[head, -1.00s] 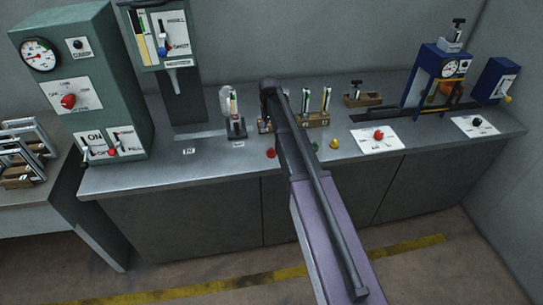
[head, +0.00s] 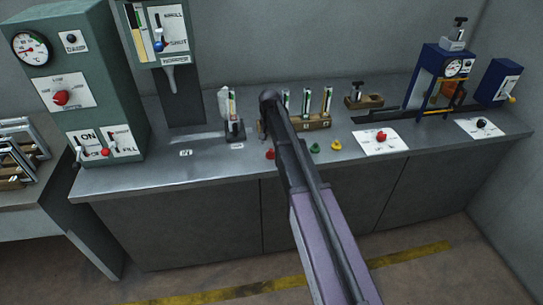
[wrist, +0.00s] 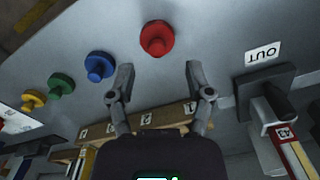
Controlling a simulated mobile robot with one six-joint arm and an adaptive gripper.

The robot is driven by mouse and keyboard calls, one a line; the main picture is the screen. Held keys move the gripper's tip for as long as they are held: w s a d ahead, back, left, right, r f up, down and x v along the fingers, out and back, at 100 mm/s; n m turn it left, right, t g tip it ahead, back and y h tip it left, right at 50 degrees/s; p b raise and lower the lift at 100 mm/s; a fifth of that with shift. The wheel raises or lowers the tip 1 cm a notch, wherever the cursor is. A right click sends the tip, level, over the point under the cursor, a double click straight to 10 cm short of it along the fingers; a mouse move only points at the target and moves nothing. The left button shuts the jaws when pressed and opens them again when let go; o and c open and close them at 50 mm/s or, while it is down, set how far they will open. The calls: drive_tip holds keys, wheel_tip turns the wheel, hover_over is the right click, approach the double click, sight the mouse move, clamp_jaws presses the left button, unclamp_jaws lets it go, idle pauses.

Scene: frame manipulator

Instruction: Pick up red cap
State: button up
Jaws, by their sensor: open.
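The red cap (wrist: 157,38) lies on the grey bench top, in the upper middle of the wrist view. It also shows in the head view (head: 270,154), just left of my arm. My gripper (wrist: 156,78) is open and empty, its two fingers apart. In the wrist view the cap appears beyond the fingertips, roughly centred between them and not touched. My gripper's fingers are hidden behind my arm in the head view.
Blue (wrist: 98,66), green (wrist: 61,84) and yellow (wrist: 33,100) caps lie in a row beside the red one. A wooden rack (head: 316,124) with vials stands behind. A dark stand (wrist: 268,88) is close to my gripper, near an OUT label (wrist: 263,54).

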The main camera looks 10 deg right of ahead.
sight(271, 150)
drive_tip(key=shift+f, duration=0.1)
drive_tip(key=f+b, duration=0.3)
drive_tip(key=shift+w+d+f+b, duration=0.15)
drive_tip(key=shift+d+f+b, duration=0.05)
drive_tip(key=shift+d+b, duration=0.1)
drive_tip(key=shift+f+b, duration=0.8)
drive_tip(key=shift+b, duration=0.05)
drive_tip(key=c, duration=0.8)
drive_tip(key=shift+c, duration=0.2)
